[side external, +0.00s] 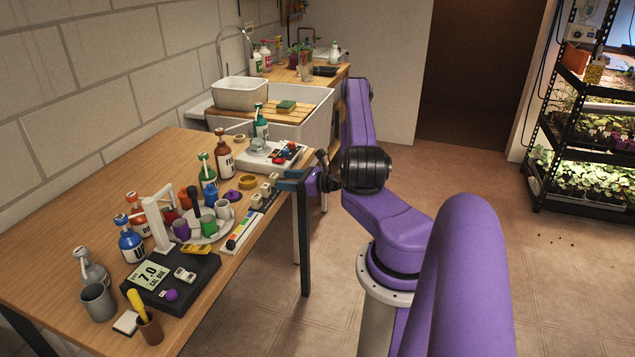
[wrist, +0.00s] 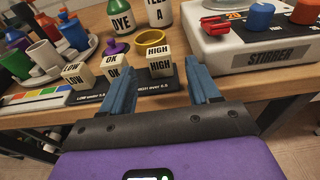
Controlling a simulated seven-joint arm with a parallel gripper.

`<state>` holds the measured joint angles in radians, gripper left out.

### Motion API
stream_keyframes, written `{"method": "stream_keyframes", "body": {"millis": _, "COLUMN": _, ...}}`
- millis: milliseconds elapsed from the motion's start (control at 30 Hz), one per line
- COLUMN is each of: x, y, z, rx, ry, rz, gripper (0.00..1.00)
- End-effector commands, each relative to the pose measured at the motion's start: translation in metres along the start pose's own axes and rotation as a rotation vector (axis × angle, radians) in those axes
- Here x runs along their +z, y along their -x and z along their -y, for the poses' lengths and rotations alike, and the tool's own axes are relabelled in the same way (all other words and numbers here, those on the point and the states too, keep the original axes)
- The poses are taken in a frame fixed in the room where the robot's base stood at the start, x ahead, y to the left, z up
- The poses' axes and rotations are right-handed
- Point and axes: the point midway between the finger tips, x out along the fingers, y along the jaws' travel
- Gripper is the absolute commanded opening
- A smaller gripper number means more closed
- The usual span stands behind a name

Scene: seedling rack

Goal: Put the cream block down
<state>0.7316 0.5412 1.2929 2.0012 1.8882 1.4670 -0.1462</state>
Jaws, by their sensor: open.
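In the wrist view three cream blocks stand in a row on a black labelled strip (wrist: 92,101): a LOW block (wrist: 78,73), an OK block (wrist: 115,65) and a HIGH block (wrist: 158,60). My gripper (wrist: 164,70) is open, with one blue finger on each side of the HIGH block. The HIGH block looks upright on the strip; its base is clear of neither finger for certain. In the side external view my gripper (side external: 289,179) is at the table's right edge, by the small cream blocks (side external: 265,189).
The white stirrer (wrist: 262,52) stands close right of my gripper. A yellow ring (wrist: 120,47), bottles and cups on a tray are behind and left. A colour chart (wrist: 38,97) lies left of the strip. The wooden table (side external: 160,150) ends just under my gripper.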

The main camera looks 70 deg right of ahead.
Motion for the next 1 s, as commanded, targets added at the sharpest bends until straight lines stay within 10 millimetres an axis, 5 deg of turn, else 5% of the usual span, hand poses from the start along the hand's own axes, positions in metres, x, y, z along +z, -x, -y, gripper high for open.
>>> {"method": "stream_keyframes", "body": {"millis": 300, "x": 0.0, "y": 0.068, "z": 0.001, "rx": -0.006, "ry": -0.002, "rz": 0.0, "gripper": 0.61}}
{"method": "stream_keyframes", "body": {"millis": 600, "x": 0.0, "y": 0.103, "z": 0.0, "rx": -0.001, "ry": 0.0, "rz": 0.0, "gripper": 0.61}}
{"method": "stream_keyframes", "body": {"millis": 767, "x": 0.009, "y": 0.095, "z": -0.011, "rx": 0.079, "ry": 0.032, "rz": -0.003, "gripper": 0.61}}
{"method": "stream_keyframes", "body": {"millis": 1000, "x": 0.052, "y": 0.05, "z": -0.087, "rx": 0.516, "ry": 0.214, "rz": -0.014, "gripper": 0.61}}
